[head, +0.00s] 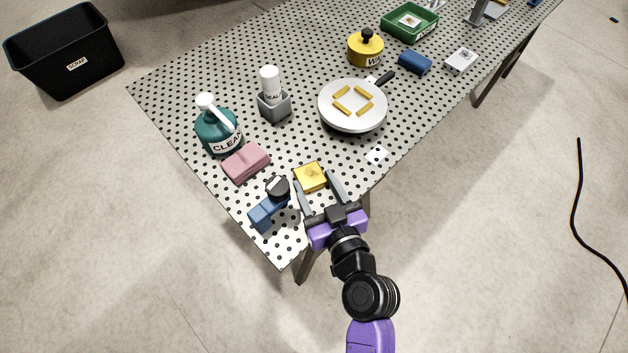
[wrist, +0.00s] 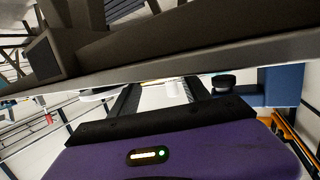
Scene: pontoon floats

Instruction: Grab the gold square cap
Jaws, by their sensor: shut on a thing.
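The gold square cap (head: 310,174) is at the near end of the perforated table (head: 150,95), between my fingertips. My gripper (head: 314,180) reaches in from the table's near edge, with one finger on each side of the cap, and is shut on it. Whether the cap is clear of the table surface I cannot tell. In the wrist view, the two dark fingers of my gripper (wrist: 162,92) point away, and a dark beam crosses above them.
A blue clamp-like item with a black knob (head: 265,212) stands close left of my gripper. A pink block (head: 245,163), a teal bottle (head: 213,130), a grey holder (head: 275,107) and a white pan (head: 352,119) with gold strips lie beyond.

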